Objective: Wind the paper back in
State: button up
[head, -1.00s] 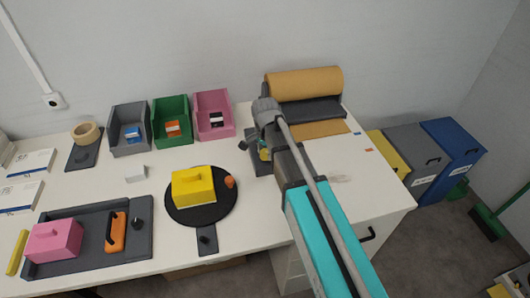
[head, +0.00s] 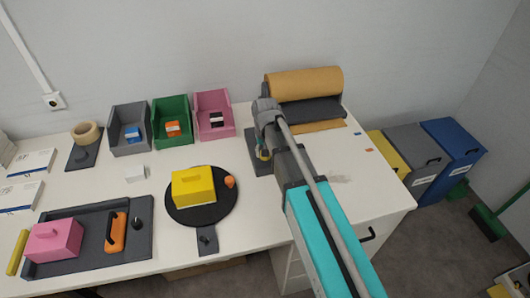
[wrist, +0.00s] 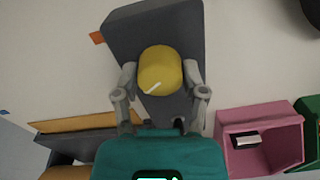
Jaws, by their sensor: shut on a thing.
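The brown paper roll (head: 303,84) lies at the back of the table behind a dark grey bar (head: 315,109). A short strip of paper (head: 318,126) sticks out in front of the bar, flat on the table. A yellow knob (wrist: 160,68) with a white mark stands on a dark grey base (wrist: 152,22) left of the roll. My gripper (wrist: 160,76) is shut on the knob from above, one finger on each side. In the head view my arm hides most of the knob and base. The paper strip also shows in the wrist view (wrist: 90,122).
Pink (head: 213,113), green (head: 172,121) and grey (head: 129,129) bins stand left of the base. A black turntable (head: 205,214) carries a yellow block in front. Small red and blue marks lie on the clear table right of my arm.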

jog(key=n, duration=0.5)
jog(key=shift+n, duration=0.3)
jog(key=n, duration=0.5)
jog(key=shift+n, duration=0.3)
jog(key=o, duration=1.1)
jog(key=shift+o, duration=0.2)
jog(key=shift+m, duration=0.4)
